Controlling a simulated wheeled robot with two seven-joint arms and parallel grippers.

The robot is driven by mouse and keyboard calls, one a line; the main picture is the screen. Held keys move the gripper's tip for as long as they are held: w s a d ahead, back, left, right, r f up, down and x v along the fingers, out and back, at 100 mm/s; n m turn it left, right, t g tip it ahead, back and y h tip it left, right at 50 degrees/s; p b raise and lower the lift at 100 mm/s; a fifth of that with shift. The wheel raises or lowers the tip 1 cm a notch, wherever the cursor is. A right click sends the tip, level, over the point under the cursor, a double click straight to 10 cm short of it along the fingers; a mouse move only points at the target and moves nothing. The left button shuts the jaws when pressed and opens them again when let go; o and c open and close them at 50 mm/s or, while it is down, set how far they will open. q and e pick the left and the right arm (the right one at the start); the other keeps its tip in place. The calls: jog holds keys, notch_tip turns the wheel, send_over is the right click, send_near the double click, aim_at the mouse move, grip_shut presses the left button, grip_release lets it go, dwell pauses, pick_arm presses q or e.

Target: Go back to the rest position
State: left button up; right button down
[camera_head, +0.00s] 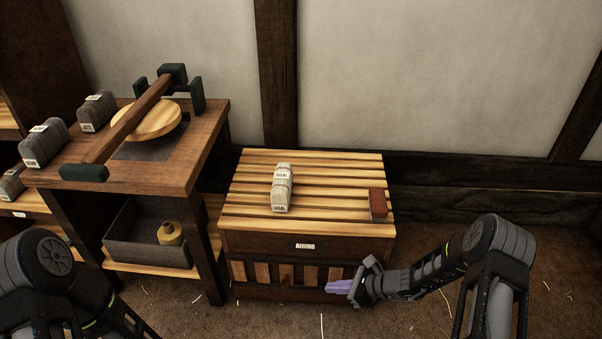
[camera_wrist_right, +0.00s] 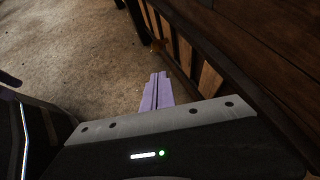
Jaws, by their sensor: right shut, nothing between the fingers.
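My right gripper (camera_head: 338,287) is in front of the lower right part of the slatted wooden cabinet (camera_head: 310,223). Its purple fingers are together with nothing between them. The fingers also show in the right wrist view (camera_wrist_right: 158,92), close together and pointing along the cabinet front above the floor. My left arm (camera_head: 60,285) shows at the lower left of the head view; its gripper is out of the picture.
A pale labelled bundle (camera_head: 282,187) and a red-brown block (camera_head: 378,203) lie on the cabinet top. A wooden table (camera_head: 180,168) at left holds a round board (camera_head: 160,119) and grey labelled blocks (camera_head: 97,110). A grey bin (camera_head: 135,245) sits below. Floor at right is mostly clear.

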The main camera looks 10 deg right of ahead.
jog(key=s+a+f+n+g+h, duration=0.1)
jog(key=s+a+n+g+h, duration=0.3)
jog(key=s+n, duration=0.8)
jog(key=s+a+f+n+g+h, duration=0.1)
jog(key=s+a+n, duration=0.5)
jog(key=s+n, duration=0.55)
pick_arm(q)
notch_tip(320, 180, up, 30)
jog(key=s+d+p, duration=0.1)
jog(key=s+p, duration=0.1)
jog(key=p, duration=2.8)
jog(key=shift+d+g, duration=0.3)
jog(key=shift+d, duration=0.1)
pick_arm(e)
jog(key=s+a+r, duration=0.1)
jog(key=s+r, duration=0.1)
jog(key=r, duration=1.3)
jog(key=s+a+r, duration=0.1)
jog(key=s+r, duration=0.1)
jog(key=r, duration=1.4)
jog(key=shift+a, duration=0.35)
jog(key=shift+m, duration=0.25)
